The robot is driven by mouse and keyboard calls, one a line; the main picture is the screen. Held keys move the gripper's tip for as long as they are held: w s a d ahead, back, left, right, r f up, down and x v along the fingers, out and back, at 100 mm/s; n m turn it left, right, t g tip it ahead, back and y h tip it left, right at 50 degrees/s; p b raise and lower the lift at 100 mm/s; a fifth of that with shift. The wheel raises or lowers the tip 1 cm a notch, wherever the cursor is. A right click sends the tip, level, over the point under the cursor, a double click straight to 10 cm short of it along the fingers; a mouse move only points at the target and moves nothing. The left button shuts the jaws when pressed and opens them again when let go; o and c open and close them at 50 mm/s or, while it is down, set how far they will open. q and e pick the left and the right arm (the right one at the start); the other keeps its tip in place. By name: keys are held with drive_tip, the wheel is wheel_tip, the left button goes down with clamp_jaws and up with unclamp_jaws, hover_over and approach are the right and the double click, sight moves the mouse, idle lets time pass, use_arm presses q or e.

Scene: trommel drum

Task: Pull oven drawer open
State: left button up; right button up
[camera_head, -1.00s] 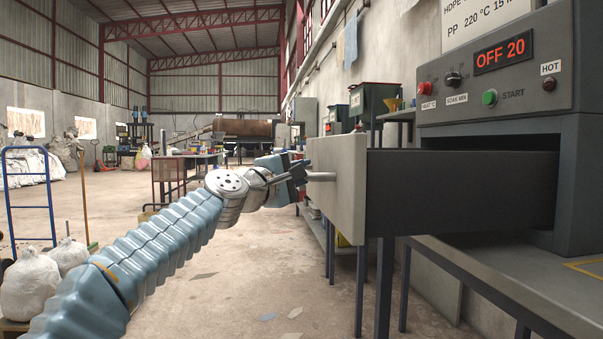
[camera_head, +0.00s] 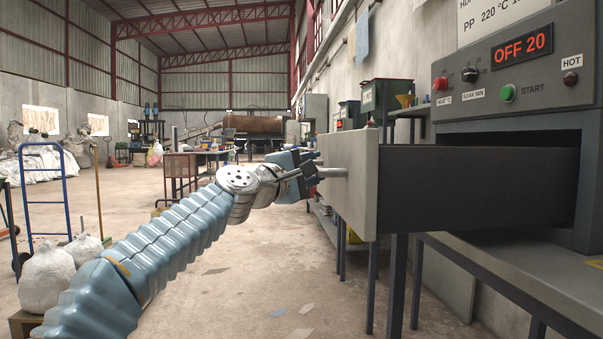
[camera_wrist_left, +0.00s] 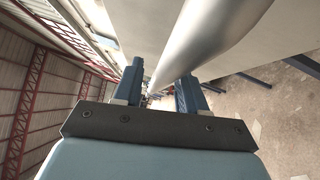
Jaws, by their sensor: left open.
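The oven (camera_head: 508,102) stands at the right with a red display reading OFF 20. Its drawer is pulled well out to the left; the dark side (camera_head: 470,186) and the pale front panel (camera_head: 350,185) show. A metal bar handle (camera_head: 332,172) sticks out on the front's left face. My left gripper (camera_head: 312,172) is at the handle with its jaws open. In the left wrist view the handle (camera_wrist_left: 205,45) runs above and between the two blue fingers (camera_wrist_left: 160,90); I cannot tell if they touch it. My right gripper is not in view.
The oven stands on a grey bench (camera_head: 500,275) with dark legs below the drawer. A blue hand truck (camera_head: 45,195) and white sacks (camera_head: 47,280) are at the left. The concrete floor (camera_head: 250,270) beneath my arm is mostly clear.

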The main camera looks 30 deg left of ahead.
use_arm(q)
drive_tip(key=b+v, duration=0.2)
drive_tip(key=v, duration=1.1)
drive_tip(key=shift+s, duration=0.25)
drive_tip(key=shift+a, duration=0.1)
